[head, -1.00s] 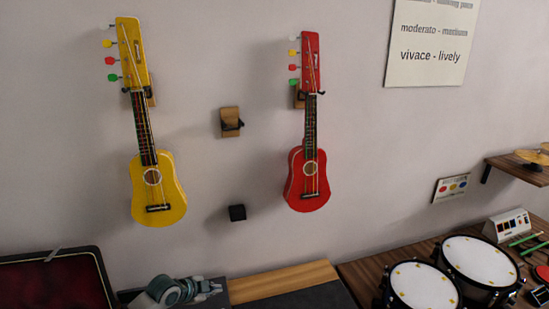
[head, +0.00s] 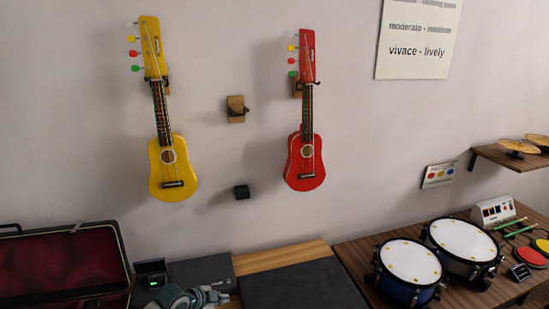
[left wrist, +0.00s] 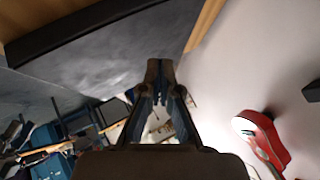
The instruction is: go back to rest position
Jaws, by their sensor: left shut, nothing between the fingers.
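My left gripper (head: 212,295) is at the bottom edge of the head view, in front of a dark flat surface. Much of my left arm is cut off below. In the left wrist view my left gripper (left wrist: 163,68) has its fingertips together with nothing between them. A yellow ukulele (head: 173,178) and a red ukulele (head: 304,170) hang on the wall, well away from the gripper. The red ukulele also shows in the left wrist view (left wrist: 262,135). My right gripper is not in view.
An open case with dark red lining (head: 65,265) is at the left. A wooden table (head: 355,250) at the right holds two drums (head: 410,262). An empty wall hook (head: 236,109) is between the ukuleles. A dark pad (head: 300,287) has a clear top.

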